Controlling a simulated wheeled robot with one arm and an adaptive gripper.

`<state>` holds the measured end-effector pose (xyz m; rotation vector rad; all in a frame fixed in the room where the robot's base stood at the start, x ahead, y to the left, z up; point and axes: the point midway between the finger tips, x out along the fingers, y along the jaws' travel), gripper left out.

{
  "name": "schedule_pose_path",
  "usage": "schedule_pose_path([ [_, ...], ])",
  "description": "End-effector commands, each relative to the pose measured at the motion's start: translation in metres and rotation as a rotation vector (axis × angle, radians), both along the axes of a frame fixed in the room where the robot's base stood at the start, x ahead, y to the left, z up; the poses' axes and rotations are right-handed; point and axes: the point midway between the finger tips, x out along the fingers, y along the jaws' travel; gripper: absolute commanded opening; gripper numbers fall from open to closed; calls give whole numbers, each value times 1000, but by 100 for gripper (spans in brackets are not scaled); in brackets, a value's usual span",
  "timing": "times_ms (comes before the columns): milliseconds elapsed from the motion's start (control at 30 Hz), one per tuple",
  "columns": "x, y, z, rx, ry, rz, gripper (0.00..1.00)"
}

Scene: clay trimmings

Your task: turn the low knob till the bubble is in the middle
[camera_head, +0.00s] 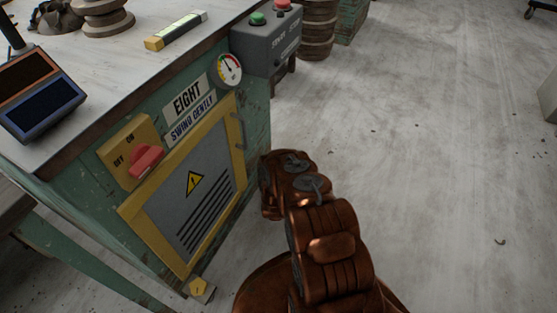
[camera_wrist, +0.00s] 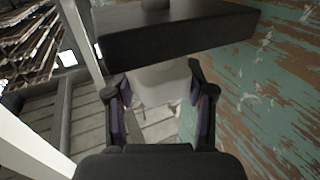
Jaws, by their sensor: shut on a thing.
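A spirit level (camera_head: 176,30), yellow at its ends with a pale strip along its top, lies on the bench top. Its bubble is too small to make out. In the wrist view my gripper (camera_wrist: 160,112) has its two fingers on either side of a pale grey piece (camera_wrist: 160,78), below a dark block (camera_wrist: 180,38). The piece may be the low knob; I cannot tell for sure. In the head view my arm hangs at the bench's right end, and the fingers are hidden. A small yellow piece (camera_head: 199,288) sits at the bench's bottom front corner.
The green bench (camera_head: 60,190) carries a red switch (camera_head: 146,160), a grey-panelled door (camera_head: 190,195), a gauge (camera_head: 228,69) and a control box (camera_head: 267,40). A barrel (camera_head: 318,28) stands behind. The concrete floor (camera_head: 440,150) to the right is mostly clear.

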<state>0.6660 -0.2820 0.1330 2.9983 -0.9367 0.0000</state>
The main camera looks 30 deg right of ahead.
Motion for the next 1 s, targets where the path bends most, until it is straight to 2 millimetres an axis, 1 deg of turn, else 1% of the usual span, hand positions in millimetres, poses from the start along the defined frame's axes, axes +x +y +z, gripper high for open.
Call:
schedule_pose_path([
  [300, 2, 1, 0, 2, -1, -62, 19],
  [767, 2, 0, 1, 1, -2, -72, 19],
  [800, 2, 0, 1, 1, -2, -72, 55],
  [1000, 1, 0, 0, 0, -1, -73, 76],
])
